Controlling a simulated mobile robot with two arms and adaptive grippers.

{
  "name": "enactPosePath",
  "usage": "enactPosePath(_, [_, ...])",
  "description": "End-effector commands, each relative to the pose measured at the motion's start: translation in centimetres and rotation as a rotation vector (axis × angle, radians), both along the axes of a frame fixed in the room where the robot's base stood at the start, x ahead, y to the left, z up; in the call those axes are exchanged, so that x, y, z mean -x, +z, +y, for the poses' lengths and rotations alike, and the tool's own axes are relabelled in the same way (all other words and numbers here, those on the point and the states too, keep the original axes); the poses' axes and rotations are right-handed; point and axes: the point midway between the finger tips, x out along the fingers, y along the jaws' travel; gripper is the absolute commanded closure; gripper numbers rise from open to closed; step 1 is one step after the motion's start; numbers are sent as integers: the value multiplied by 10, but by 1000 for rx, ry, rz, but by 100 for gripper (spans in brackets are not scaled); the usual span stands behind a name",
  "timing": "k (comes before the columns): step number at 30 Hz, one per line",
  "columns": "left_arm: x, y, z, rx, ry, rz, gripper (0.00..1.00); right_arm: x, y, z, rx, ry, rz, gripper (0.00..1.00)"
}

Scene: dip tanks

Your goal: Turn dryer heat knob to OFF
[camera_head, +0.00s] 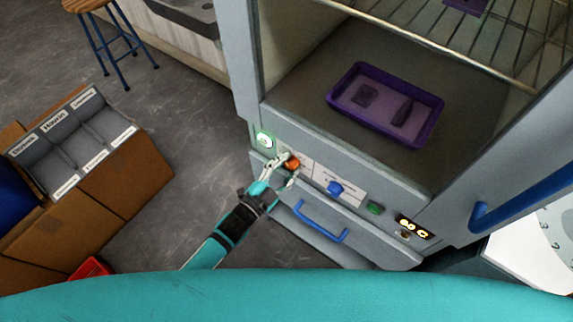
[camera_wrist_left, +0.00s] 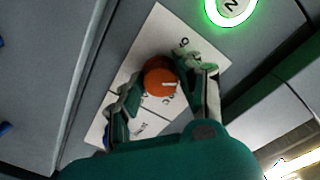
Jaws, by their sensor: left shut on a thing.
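An orange-red knob (camera_head: 292,164) sits on a white label plate on the front panel of the grey dryer cabinet (camera_head: 345,158). My left gripper (camera_head: 286,169) is at this knob, with its fingers on either side. The plate's lettering is partly hidden by the fingers, so I cannot read the setting. My right gripper is not in view.
Right of the orange knob are a blue knob (camera_head: 335,188), a green button (camera_head: 375,208) and a small lit display (camera_head: 413,229). A lit green ring button (camera_head: 265,140) is at left. A blue drawer handle (camera_head: 320,221) is below. A purple tray (camera_head: 436,123) stands inside the cabinet.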

Motion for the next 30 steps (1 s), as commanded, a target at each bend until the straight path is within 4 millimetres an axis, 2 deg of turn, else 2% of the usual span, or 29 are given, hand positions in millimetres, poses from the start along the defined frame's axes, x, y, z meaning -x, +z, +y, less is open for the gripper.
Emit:
enactPosePath(18, [1,-3,-1,468,1,344,96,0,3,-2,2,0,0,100])
enactPosePath(30, [2,-3,-1,695,2,510,96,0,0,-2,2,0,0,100])
